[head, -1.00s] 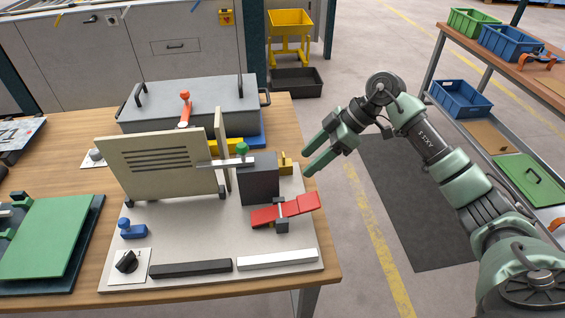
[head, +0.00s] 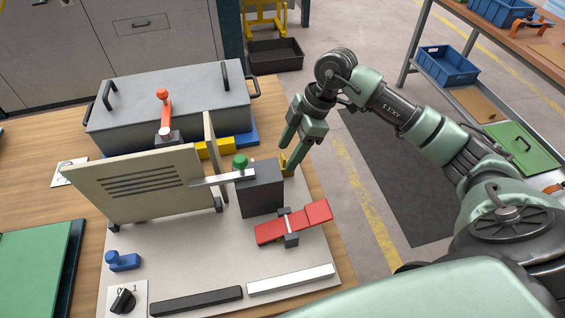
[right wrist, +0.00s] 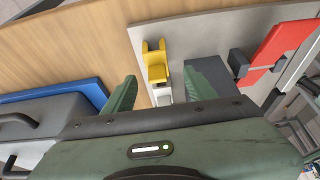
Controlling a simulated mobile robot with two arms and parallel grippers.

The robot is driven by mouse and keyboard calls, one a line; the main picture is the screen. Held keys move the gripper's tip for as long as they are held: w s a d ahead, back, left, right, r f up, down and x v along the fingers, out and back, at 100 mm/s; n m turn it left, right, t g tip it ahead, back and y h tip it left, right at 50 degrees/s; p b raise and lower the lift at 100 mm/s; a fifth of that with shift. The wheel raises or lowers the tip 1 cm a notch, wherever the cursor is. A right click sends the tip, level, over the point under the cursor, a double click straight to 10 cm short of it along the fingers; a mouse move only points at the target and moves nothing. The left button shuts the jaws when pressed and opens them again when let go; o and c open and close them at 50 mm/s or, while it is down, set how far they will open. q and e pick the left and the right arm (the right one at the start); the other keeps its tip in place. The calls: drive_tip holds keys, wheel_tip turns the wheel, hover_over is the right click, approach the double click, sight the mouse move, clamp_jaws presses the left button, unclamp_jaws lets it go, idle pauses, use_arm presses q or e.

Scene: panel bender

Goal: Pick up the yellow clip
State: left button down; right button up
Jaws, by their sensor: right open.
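The yellow clip (head: 283,161) stands at the right edge of the light base plate (head: 190,262), just behind the dark grey block (head: 260,192). It is partly hidden by my right gripper (head: 287,158) in the head view. In the right wrist view, the yellow clip (right wrist: 155,62) shows a forked end and lies ahead, between the lines of the two green fingers. My right gripper (right wrist: 160,88) is open and empty, with its fingertips close to the clip. Whether they touch it cannot be told. My left gripper is not in view.
A red handle (head: 294,222) sits in front of the grey block, and a green knob (head: 240,161) is above it. An upright beige panel (head: 140,190) stands to the left. A yellow block (head: 214,149) lies behind it.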

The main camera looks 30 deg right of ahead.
sight(283, 160)
drive_tip(key=x, duration=0.2)
drive_tip(key=shift+w+a+f+p, duration=0.1)
drive_tip(key=shift+a+f+p, duration=0.05)
drive_tip(key=shift+f+p, duration=0.2)
drive_tip(key=shift+x, duration=0.75)
clamp_jaws()
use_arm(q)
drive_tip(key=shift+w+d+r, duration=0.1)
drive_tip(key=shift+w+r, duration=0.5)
use_arm(e)
drive_tip(key=shift+r, duration=0.1)
